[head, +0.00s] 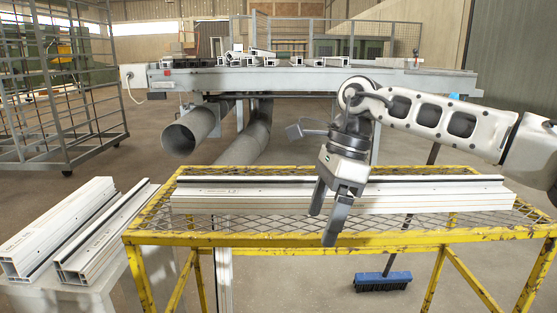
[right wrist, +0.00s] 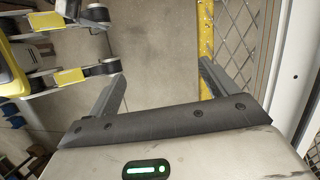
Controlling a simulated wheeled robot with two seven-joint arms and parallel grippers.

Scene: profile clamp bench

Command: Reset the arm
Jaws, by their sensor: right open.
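My right arm comes in from the right in the head view and its gripper (head: 324,226) points down over the front of the yellow mesh-topped bench (head: 290,239). Its two fingers are apart and nothing is between them. In the right wrist view, the open fingers of the right gripper (right wrist: 163,72) have only floor between them. A long white profile (head: 450,197) lies across the bench, partly hidden behind the gripper. I cannot tell from the head view whether the fingers touch the profile. My left gripper is not in view.
Two white profiles (head: 62,232) (head: 108,236) lie on a pale stand at the left. A grey machine table (head: 300,79) with several short profiles stands behind, above large pipes (head: 190,133). A wire cage cart (head: 62,100) is at back left. A blue broom (head: 382,281) stands under the bench.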

